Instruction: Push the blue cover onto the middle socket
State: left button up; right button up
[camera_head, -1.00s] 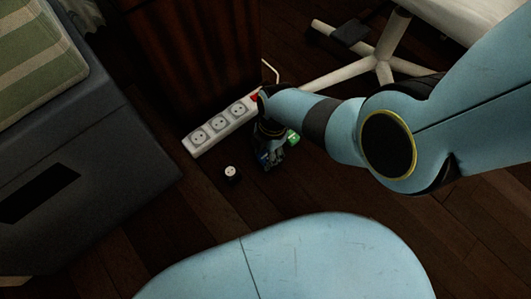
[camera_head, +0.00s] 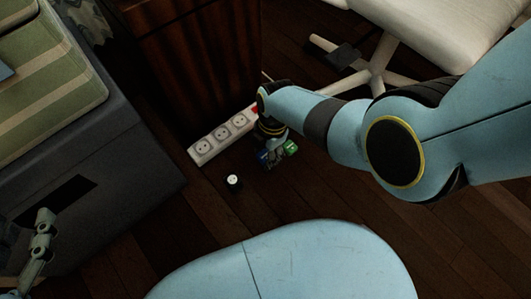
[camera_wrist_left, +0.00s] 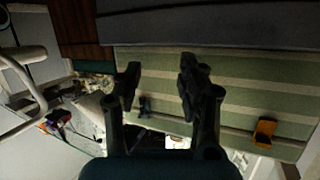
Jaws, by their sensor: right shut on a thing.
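A white power strip (camera_head: 204,150) with a row of sockets and a red switch lies on the dark floor. My right gripper (camera_head: 271,157) points down beside its right end and is shut on the small blue cover (camera_head: 263,155). The blue cover is partly hidden by the fingers, apart from the middle socket (camera_head: 222,133). A green cover (camera_head: 291,148) lies just right of the gripper. My left gripper (camera_wrist_left: 159,67) is open and empty in the left wrist view, over the striped bedding. Part of it shows at the lower left of the head view.
A black-and-white round plug-like piece (camera_head: 233,181) stands on the floor in front of the strip. A wooden cabinet (camera_head: 195,60) rises behind it. The grey bed base (camera_head: 110,190) is at left, white chair legs (camera_head: 380,65) at back right.

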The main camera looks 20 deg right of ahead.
jog(key=shift+w+r+p, duration=0.1)
jog(key=shift+r+p, duration=0.35)
jog(key=shift+r, duration=0.35)
jog(key=shift+r+p, duration=0.45)
jog(key=shift+r, duration=0.05)
pick_arm(q)
jog(key=shift+s+a+f+n+g+y, duration=0.15)
jog(key=shift+s+a+f+g, duration=0.05)
jog(key=shift+s+f+g, duration=0.8)
jog(key=shift+s+a+f+n+g+y, duration=0.2)
jog(key=shift+s+f+g, duration=0.55)
jog(key=shift+f+g, duration=0.45)
pick_arm(e)
jog(key=shift+r, duration=0.15)
